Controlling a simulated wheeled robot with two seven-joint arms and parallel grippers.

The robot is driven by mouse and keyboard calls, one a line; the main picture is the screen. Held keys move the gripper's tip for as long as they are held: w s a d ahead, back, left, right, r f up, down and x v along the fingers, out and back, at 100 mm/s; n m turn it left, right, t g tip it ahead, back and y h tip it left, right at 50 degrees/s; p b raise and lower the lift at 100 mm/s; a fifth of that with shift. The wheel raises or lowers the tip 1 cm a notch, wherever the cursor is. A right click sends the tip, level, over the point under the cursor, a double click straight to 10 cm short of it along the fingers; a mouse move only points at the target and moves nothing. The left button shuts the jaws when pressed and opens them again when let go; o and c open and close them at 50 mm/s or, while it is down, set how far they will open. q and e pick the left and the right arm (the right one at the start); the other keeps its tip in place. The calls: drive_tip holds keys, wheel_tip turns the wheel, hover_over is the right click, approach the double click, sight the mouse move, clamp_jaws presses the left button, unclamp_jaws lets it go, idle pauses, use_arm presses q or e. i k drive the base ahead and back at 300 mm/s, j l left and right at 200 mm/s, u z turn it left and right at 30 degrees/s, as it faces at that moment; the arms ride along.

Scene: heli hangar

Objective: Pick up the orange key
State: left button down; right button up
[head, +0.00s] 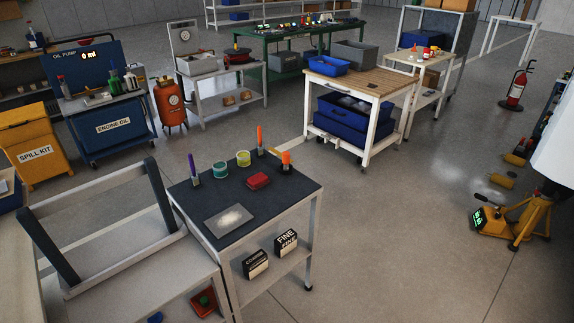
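I cannot make out an orange key for certain. On the dark-topped cart (190,199) in the near middle, a small orange-topped item (286,159) stands on a dark base near the back right corner. A tall orange-handled item (260,139) stands just left of it. Both are too small to identify. A red block (258,181) lies in front of them.
Two small tubs (220,169), a purple-handled tool (195,171) and a grey plate (229,221) share the cart top. A pale bench with an upright frame (156,197) adjoins it at left. A wood-topped cart (355,81) stands behind. Open floor (420,230) lies to the right.

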sight(286, 154)
drive_tip(key=i+l, duration=0.2)
drive_tip(key=i+l+u, duration=0.1)
drive_tip(key=l, duration=0.3)
drive_tip(key=i+l, duration=0.25)
